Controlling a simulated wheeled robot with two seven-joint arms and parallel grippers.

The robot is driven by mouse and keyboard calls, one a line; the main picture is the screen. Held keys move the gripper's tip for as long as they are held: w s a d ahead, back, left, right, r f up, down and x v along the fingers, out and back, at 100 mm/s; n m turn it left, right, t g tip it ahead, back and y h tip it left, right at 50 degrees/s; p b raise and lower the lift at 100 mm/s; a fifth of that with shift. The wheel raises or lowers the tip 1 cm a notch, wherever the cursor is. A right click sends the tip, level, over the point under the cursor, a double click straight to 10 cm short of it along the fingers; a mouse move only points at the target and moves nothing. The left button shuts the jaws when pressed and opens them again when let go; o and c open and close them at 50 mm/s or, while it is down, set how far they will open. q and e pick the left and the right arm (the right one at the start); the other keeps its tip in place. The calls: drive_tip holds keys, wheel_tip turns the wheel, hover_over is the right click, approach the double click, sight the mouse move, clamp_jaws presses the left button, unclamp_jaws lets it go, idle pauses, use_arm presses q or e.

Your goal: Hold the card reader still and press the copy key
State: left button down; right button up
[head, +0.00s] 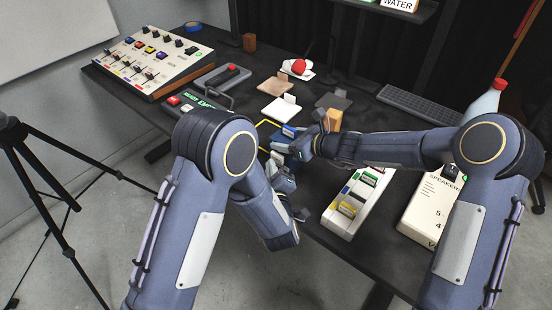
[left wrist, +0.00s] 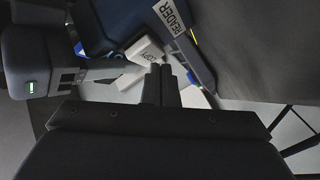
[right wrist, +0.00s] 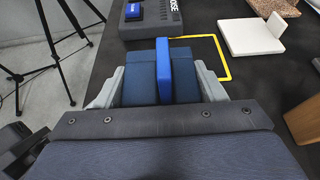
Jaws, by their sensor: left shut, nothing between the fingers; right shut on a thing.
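The card reader (head: 279,139) is a dark blue block near the table's front edge. It fills the space between the fingers of my right gripper (right wrist: 158,92), which is shut on it. A brighter blue card (right wrist: 164,70) stands upright in the reader. In the left wrist view the reader shows a READER label (left wrist: 171,16) and a white copy key (left wrist: 145,50) marked COPY. My left gripper (left wrist: 161,72) is shut and empty, with its fingertips close to the copy key; I cannot tell whether they touch. In the head view my left gripper (head: 277,165) is below the reader, partly hidden.
A yellow outline (right wrist: 222,50) is marked on the table (head: 255,88) beyond the reader. A device with a blue key (right wrist: 134,10), white and brown holders, and an orange block (head: 335,119) stand around. A white tray (head: 338,222) of coloured cards lies right of my grippers.

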use_arm(q)
drive_tip(key=shift+s+a, duration=0.2)
drive_tip(key=shift+s+a, duration=0.75)
drive_tip(key=shift+s, duration=0.3)
drive_tip(key=shift+s+a, duration=0.7)
drive_tip(key=shift+s, duration=0.3)
use_arm(e)
drive_tip(key=o, duration=1.3)
drive_tip(key=shift+d, duration=0.1)
